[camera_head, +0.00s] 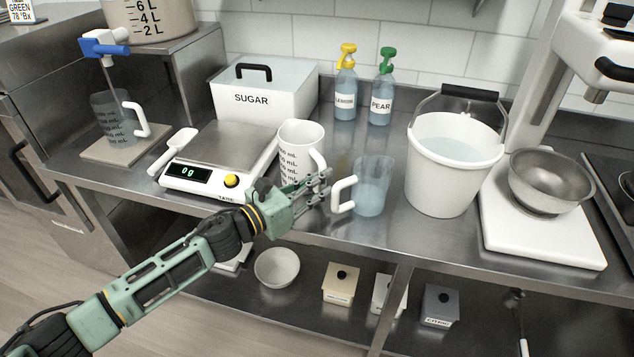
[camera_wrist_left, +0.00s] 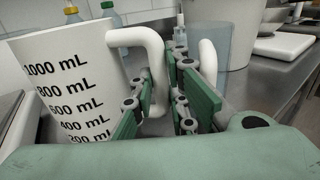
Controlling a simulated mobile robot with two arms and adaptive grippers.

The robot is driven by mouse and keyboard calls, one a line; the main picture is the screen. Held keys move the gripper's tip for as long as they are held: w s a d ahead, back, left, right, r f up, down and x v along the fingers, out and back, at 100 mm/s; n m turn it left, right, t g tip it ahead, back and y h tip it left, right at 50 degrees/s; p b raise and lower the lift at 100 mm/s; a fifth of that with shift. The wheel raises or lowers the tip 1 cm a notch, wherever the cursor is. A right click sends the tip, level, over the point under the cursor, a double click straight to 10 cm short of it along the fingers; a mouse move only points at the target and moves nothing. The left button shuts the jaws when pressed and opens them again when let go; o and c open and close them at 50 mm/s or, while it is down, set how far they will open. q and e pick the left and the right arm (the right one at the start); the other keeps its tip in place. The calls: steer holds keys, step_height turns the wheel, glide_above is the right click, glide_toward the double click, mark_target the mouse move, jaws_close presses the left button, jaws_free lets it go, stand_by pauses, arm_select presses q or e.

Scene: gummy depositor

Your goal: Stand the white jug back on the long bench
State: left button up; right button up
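The white jug (camera_head: 297,141) with black mL markings stands upright in the middle of the long bench (camera_head: 235,205), just right of the scale. Its base is partly hidden by my left gripper (camera_head: 322,186), so I cannot tell whether it touches the bench. In the left wrist view the jug (camera_wrist_left: 62,85) fills the left side. Its white handle (camera_wrist_left: 140,38) runs down between the fingers of my left gripper (camera_wrist_left: 165,95), which look closed about it. My right gripper is not in view.
A clear jug (camera_head: 372,190) with bluish liquid and a white handle stands close right of my left gripper. A scale (camera_head: 190,178) is left, a water bucket (camera_head: 440,190) right. Behind are the sugar box (camera_head: 250,100) and two spray bottles (camera_head: 345,95). Bare bench shows in front.

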arm_select(q)
steer(key=o, duration=0.4)
steer(key=shift+c, duration=0.2)
steer(key=shift+o, duration=0.3)
steer(key=shift+a+r, duration=0.1)
steer(key=shift+r, duration=0.05)
steer(key=b+v, duration=0.2)
steer(key=v, duration=1)
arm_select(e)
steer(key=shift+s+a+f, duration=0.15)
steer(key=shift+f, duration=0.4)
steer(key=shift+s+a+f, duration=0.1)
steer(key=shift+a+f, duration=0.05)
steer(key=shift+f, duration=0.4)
